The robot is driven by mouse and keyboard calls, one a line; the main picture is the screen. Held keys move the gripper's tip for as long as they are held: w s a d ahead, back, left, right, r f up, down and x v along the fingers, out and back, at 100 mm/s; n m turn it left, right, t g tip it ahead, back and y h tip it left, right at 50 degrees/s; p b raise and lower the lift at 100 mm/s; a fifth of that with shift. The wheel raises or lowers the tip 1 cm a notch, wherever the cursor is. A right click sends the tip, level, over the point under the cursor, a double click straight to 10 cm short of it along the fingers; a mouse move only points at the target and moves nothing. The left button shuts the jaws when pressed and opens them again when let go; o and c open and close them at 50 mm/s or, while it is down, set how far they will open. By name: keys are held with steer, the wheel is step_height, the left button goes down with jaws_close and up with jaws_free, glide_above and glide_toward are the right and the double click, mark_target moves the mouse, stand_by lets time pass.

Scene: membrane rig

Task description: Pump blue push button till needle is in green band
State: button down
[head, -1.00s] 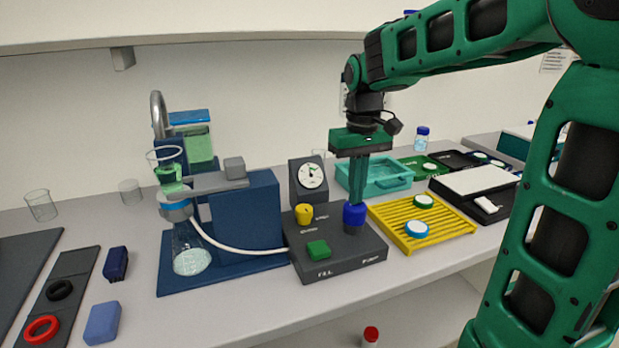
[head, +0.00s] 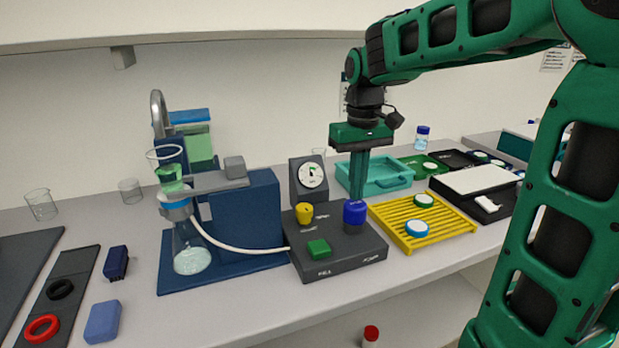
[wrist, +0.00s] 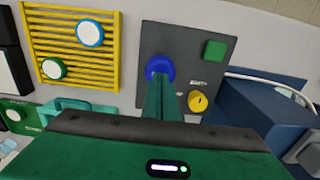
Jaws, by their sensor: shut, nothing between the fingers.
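The blue push button (head: 355,213) stands at the right side of a dark control box (head: 345,252). My gripper (head: 357,196) is shut and empty, pointing down, its tips at the button's top. In the head view the tips appear just behind the button's top edge; I cannot tell whether they touch. The wrist view shows the fingers (wrist: 160,78) overlapping the blue button (wrist: 160,66), hiding part of it. The round white gauge (head: 312,175) stands at the box's back left. A green patch shows near its top; the needle is too small to read surely.
A yellow knob (head: 304,213) and a green button (head: 318,249) share the box. A yellow rack (head: 440,236) lies to its right, a teal tray (head: 375,180) behind. A blue rig with a flask (head: 191,252) and white tube stands left.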

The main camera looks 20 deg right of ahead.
mark_target(355, 203)
steer(key=shift+f, duration=1.9)
steer(key=shift+r, duration=1.9)
steer(key=shift+s, duration=0.1)
